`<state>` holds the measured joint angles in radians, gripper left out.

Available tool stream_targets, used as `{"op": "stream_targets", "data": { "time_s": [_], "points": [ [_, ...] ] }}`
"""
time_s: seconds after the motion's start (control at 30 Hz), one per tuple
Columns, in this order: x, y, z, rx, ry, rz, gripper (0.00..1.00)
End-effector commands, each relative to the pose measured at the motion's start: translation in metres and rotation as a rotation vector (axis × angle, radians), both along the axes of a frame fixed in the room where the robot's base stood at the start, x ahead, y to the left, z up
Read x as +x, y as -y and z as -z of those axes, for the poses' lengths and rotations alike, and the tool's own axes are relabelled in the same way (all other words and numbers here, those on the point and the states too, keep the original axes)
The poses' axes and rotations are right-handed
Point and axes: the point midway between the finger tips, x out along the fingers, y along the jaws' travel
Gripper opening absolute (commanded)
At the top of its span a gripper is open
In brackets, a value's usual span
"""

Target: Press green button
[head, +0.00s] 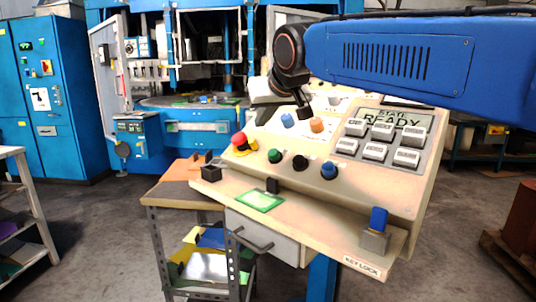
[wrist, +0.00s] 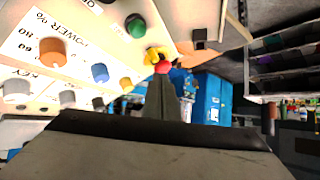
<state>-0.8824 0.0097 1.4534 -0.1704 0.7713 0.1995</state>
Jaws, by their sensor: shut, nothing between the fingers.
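The green button (head: 275,156) is a round knob on the sloped cream control panel (head: 375,191), in the row between the red stop button and a black knob. In the wrist view the green button (wrist: 136,25) is near the top, above and left of my fingertips. Nothing hides the green button.
The red stop button (head: 239,139) on a yellow base is left of the green button. A black knob (head: 300,163) and a blue knob (head: 329,169) are to its right. Blue (head: 288,120) and orange (head: 317,125) knobs are above, and white keys (head: 375,151) further right.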

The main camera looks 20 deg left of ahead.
Motion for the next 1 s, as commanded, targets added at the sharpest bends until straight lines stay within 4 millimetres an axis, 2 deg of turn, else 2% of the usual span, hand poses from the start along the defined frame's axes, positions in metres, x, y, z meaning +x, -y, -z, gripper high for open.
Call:
{"op": "stream_targets", "data": {
  "time_s": [0.13,0.57,1.0],
  "points": [
    [-0.004,-0.009,0.001,-0.006,-0.001,-0.018,0.00],
    [-0.002,-0.009,0.004,-0.008,-0.001,-0.019,0.00],
    [0.022,0.001,0.041,-0.008,-0.002,-0.016,0.00]
  ]
}}
